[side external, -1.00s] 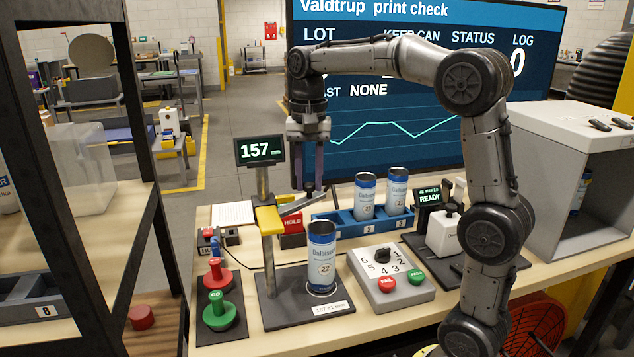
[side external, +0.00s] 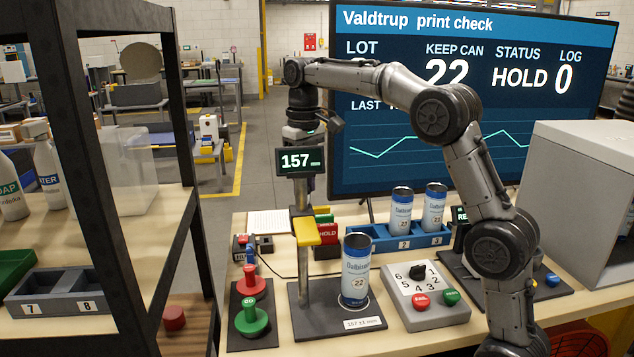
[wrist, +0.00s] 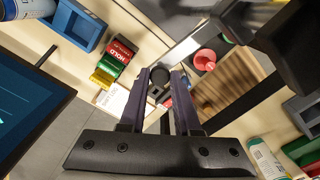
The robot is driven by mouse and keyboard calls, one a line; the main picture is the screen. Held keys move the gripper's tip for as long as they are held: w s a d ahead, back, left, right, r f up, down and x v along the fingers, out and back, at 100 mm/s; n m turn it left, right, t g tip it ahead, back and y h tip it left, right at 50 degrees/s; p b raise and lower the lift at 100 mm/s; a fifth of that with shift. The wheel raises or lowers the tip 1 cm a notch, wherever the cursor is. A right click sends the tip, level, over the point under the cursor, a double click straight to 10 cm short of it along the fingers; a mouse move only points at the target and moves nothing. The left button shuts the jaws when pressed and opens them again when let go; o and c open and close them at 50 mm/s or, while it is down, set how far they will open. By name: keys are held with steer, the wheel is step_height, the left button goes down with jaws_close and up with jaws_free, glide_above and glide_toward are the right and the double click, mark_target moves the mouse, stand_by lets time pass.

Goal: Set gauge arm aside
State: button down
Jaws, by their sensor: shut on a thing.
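The gauge stands on a dark base plate, with a post, a 157 mm display (side external: 301,161) and a yellow bracket (side external: 305,231). Its grey gauge arm (wrist: 183,50) shows as a pale bar in the wrist view, with a dark round knob (wrist: 159,75) at its end. My gripper (wrist: 161,92) is shut on the knob, between its two dark fingers. In the side view my gripper is behind the display and post, so its fingertips are mostly hidden. The can marked 22 (side external: 356,270) stands upright on the base plate, right of the post.
Two cans stand in a blue rack (side external: 430,238) behind. A selector box (side external: 425,292) sits right of the gauge. Red and green knobs (side external: 252,318) stand left. A red HOLD block (side external: 327,233) is behind the post. A large screen (side external: 400,140) stands at the back.

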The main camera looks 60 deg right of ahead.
steer(key=shift+w+a+n, duration=0.7)
steer(key=shift+w+n, duration=0.15)
steer(key=shift+n, duration=0.25)
steer(key=c, duration=0.6)
jaws_free()
step_height(320, 180, up, 8)
steer(key=shift+f, duration=0.25)
